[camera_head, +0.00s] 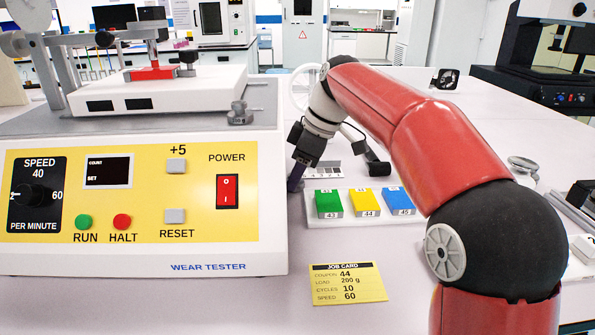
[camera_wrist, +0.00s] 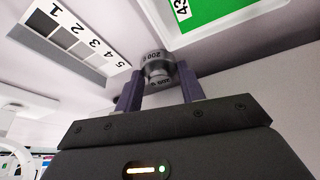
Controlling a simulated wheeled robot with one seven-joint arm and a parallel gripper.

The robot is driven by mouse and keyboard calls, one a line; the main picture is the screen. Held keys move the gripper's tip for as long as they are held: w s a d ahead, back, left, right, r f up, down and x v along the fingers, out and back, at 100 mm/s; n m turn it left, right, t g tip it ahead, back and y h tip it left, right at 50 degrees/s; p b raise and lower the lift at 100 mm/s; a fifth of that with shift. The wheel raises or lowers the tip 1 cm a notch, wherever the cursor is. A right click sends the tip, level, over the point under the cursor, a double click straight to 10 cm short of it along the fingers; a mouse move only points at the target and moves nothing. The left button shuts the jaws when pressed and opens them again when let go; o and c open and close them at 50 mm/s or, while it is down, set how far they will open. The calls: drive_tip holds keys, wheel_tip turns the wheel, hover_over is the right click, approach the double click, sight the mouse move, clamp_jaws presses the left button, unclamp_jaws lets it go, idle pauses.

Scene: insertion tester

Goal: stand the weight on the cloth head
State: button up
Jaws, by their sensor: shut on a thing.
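My gripper (camera_wrist: 158,84) is shut on a small grey metal weight marked 200 g (camera_wrist: 157,56), which sits between the fingertips in the wrist view. In the head view, my gripper (camera_head: 295,177) points down beside the right side of the wear tester (camera_head: 140,205); the held weight cannot be made out there. The tester's head assembly (camera_head: 152,45) stands over a red piece (camera_head: 152,73) on the white platform at the upper left. The cloth itself cannot be told apart. No weight can be made out on top of the head.
A white tray holds green (camera_head: 328,204), yellow (camera_head: 363,202) and blue (camera_head: 397,201) coupons right of the tester. A numbered strip (camera_wrist: 75,38) lies near my gripper. A metal piece (camera_head: 240,113) sits on the tester's deck. A yellow job card (camera_head: 347,283) lies in front.

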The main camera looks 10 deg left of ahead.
drive_tip(key=o, duration=0.9)
drive_tip(key=v, duration=1.1)
drive_tip(key=shift+d+r, duration=0.25)
drive_tip(key=shift+r, duration=0.1)
drive_tip(key=shift+c, duration=0.3)
drive_tip(key=f+y+b, duration=0.2)
drive_tip(key=f, duration=0.1)
drive_tip(key=d+f+y+b, duration=0.1)
drive_tip(key=f, duration=0.1)
drive_tip(key=shift+s+d+f+y+b, duration=0.1)
drive_tip(key=shift+s+f+y+b, duration=0.2)
drive_tip(key=shift+y+b, duration=0.1)
drive_tip(key=shift+d+f+y, duration=0.15)
drive_tip(key=shift+f+y, duration=0.05)
drive_tip(key=shift+y, duration=0.1)
drive_tip(key=shift+f+t, duration=0.15)
drive_tip(key=shift+t, duration=0.15)
drive_tip(key=shift+a+r+b+x, duration=0.1)
drive_tip(key=shift+b+x, duration=0.05)
drive_tip(key=shift+x, duration=1.7)
drive_tip(key=shift+a+r+b+x, duration=0.1)
drive_tip(key=shift+r+b+x, duration=0.05)
drive_tip(key=shift+x, duration=1.75)
